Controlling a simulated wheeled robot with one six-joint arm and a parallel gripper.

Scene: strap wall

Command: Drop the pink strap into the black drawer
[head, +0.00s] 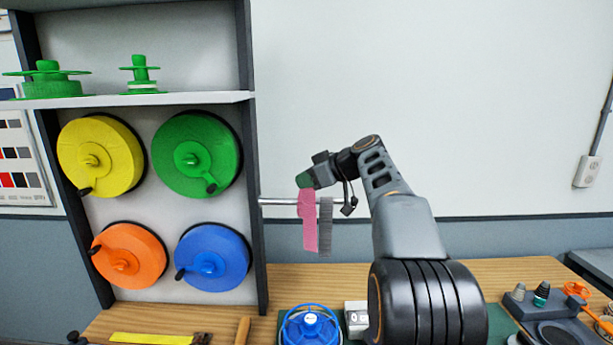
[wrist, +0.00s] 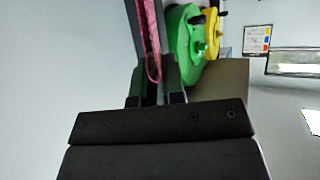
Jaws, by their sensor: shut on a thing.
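The pink strap (head: 308,222) hangs down beside a grey strap (head: 325,226) at the metal rod that sticks out of the wall unit. My gripper (head: 304,181) is at the upper end of the pink strap, just above the rod. In the wrist view the pink strap (wrist: 150,40) runs between the fingers of my gripper (wrist: 157,82), which is shut on it. I cannot tell whether the strap still touches the rod. The black drawer is not seen in either view.
The metal rod (head: 279,201) reaches right from the shelf unit (head: 258,150), which carries yellow, green, orange and blue reels. Below, the wooden table (head: 290,275) holds a blue spool (head: 310,326) and tools.

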